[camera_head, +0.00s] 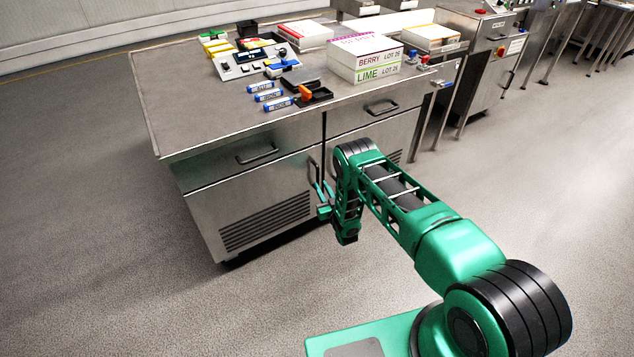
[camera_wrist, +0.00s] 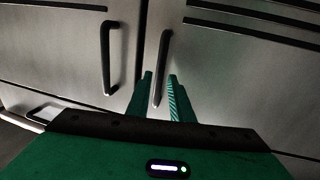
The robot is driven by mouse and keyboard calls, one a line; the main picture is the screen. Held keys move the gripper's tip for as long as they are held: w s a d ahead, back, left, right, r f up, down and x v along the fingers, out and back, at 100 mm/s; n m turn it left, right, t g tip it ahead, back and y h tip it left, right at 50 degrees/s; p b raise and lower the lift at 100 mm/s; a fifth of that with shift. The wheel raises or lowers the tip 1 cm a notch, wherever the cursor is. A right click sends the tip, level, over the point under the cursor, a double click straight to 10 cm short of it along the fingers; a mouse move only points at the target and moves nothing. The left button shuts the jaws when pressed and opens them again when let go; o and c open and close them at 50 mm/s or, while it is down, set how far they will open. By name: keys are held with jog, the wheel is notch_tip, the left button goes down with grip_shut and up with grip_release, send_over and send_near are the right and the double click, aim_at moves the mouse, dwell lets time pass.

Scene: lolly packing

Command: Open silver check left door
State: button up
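The silver cabinet (camera_head: 212,187) has a left door (camera_head: 265,195) with a vent grille, and the door looks closed. Its upright dark handle (camera_head: 312,172) is near the door's right edge. In the wrist view, which appears turned upside down, this handle (camera_wrist: 164,48) stands just right of the door gap. My gripper (camera_head: 323,196) is in front of the cabinet at this handle. In the wrist view my gripper (camera_wrist: 160,76) is open, with one finger on each side of the handle and visible gaps. How deep the handle sits between the fingers is unclear.
The neighbouring right door's handle (camera_wrist: 109,58) is close beside the gripper. Above are two drawers with handles (camera_head: 257,155). The worktop (camera_head: 195,105) carries boxes (camera_head: 364,57), a control panel (camera_head: 253,60) and small items. The floor (camera_head: 120,260) in front of the left door is clear.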

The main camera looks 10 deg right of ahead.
aim_at(318, 180)
jog(key=shift+w+a, duration=0.15)
jog(key=shift+w, duration=1.2)
jog(key=shift+w+a, duration=0.15)
jog(key=shift+w, duration=1.2)
jog(key=shift+c, duration=0.3)
